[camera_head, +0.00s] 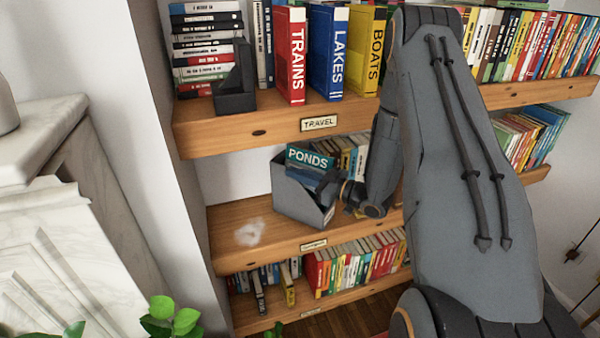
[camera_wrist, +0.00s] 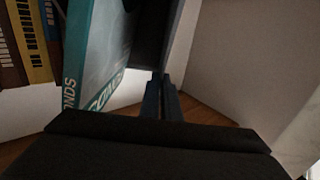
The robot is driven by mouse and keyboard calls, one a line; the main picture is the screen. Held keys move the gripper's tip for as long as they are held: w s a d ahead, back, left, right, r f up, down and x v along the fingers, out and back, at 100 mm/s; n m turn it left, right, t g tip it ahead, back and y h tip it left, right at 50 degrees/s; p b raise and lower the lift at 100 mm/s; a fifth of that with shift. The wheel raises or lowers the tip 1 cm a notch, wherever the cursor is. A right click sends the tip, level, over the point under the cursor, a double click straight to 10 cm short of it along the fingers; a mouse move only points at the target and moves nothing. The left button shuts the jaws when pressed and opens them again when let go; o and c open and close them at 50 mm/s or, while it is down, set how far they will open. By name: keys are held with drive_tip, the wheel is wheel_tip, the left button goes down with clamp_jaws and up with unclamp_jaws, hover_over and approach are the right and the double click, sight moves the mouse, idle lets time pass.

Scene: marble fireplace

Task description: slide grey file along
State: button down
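The grey file (camera_head: 299,200), an open-topped holder, stands on the middle shelf towards its left end.
A whitish patch (camera_head: 250,232) marks the bare shelf left of the file. More books (camera_head: 352,155) stand behind and right. The TRAVEL shelf (camera_head: 240,133) hangs above, with a dark bookend (camera_head: 236,85). A marble fireplace (camera_head: 60,235) is at left, leaves (camera_head: 170,318) below.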

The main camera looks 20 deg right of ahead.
drive_tip(key=shift+a, duration=0.15)
drive_tip(key=c, duration=1.9)
unclamp_jaws()
drive_tip(key=shift+b+v, duration=0.85)
drive_tip(key=shift+v, duration=3.1)
